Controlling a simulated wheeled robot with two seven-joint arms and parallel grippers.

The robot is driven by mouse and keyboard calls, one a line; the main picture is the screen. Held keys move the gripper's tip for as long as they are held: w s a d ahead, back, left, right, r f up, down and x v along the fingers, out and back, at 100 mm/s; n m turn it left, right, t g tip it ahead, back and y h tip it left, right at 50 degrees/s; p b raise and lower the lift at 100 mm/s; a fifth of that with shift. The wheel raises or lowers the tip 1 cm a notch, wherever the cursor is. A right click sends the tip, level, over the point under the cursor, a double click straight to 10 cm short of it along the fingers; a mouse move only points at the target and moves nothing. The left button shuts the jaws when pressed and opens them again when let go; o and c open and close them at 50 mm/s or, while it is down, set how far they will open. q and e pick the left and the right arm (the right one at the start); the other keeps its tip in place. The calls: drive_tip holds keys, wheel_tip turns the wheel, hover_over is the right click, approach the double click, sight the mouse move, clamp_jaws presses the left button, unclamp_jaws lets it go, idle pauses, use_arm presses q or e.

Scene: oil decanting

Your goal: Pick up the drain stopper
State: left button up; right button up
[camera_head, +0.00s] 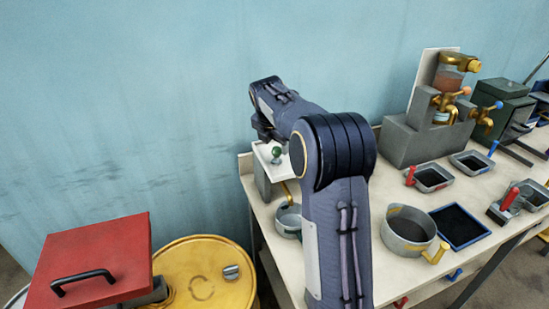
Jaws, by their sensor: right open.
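My right arm rises from the bottom middle and bends toward the wall. My right gripper (264,130) is at its far end, above the back left corner of the bench, mostly hidden by my arm. Near it, a small green-topped knob (276,152) stands on a white plate on a grey stand; I cannot tell whether this is the drain stopper. A grey cap (231,272) on the yellow drum (200,262) is apart from the gripper. No held object shows. My left gripper is not in view.
The bench (350,275) holds a grey pot with a yellow handle (408,230), a dark blue-rimmed tray (460,227), small trays, and a brass-tapped apparatus (445,95) at the back. A red lid (95,262) is at lower left. The pan (288,220) is partly hidden by my arm.

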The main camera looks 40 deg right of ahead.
sight(277, 148)
drive_tip(key=x, duration=0.4)
drive_tip(key=shift+s+f, duration=0.3)
drive_tip(key=shift+c, duration=0.5)
drive_tip(key=shift+r, duration=0.1)
drive_tip(key=c, duration=1)
